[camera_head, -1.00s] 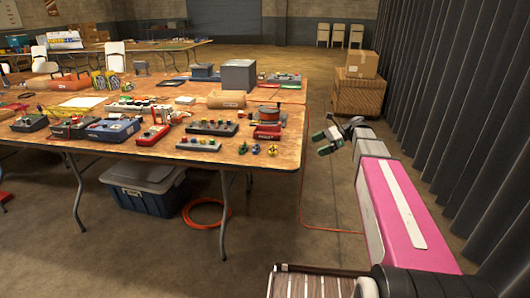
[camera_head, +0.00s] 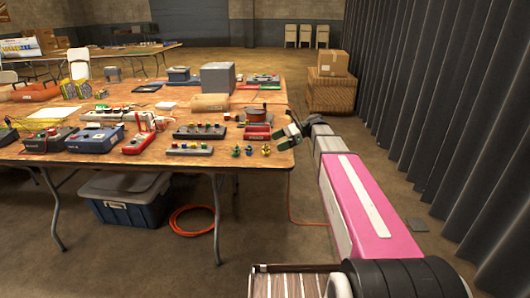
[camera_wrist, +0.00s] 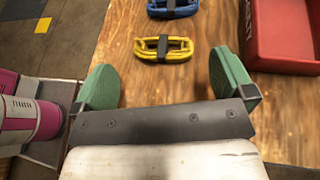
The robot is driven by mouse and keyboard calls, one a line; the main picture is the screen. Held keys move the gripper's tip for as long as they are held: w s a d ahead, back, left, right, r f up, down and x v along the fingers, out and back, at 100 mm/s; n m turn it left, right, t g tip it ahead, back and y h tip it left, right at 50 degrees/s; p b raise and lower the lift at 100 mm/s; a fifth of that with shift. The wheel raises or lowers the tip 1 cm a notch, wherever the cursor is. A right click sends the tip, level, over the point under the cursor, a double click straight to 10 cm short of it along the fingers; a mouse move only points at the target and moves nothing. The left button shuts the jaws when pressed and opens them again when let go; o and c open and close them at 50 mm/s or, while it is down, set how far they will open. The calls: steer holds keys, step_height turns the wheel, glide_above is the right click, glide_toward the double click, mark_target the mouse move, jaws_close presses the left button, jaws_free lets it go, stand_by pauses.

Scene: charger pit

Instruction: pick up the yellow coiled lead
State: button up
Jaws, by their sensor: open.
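The yellow coiled lead (camera_wrist: 178,55) lies on the wooden table in the wrist view, just ahead of my gripper (camera_wrist: 165,75) and roughly centred between its green fingers. My gripper is open and empty; the lead is beyond the fingertips, not touched. In the head view the yellow lead (camera_head: 266,150) lies near the table's right front corner, and my gripper (camera_head: 285,137) is close to its right at the table's right edge.
A blue coiled lead (camera_wrist: 174,8) lies just beyond the yellow one; a green one (camera_head: 236,151) lies farther left. A red bin (camera_wrist: 285,40) stands right of the yellow lead in the wrist view. The table (camera_head: 200,163) holds several control boxes behind.

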mark_target(266, 146)
steer(key=shift+x, duration=3.05)
steer(key=shift+w, duration=0.1)
steer(key=c, duration=0.7)
steer(key=shift+o, duration=0.2)
steer(key=shift+r, duration=0.1)
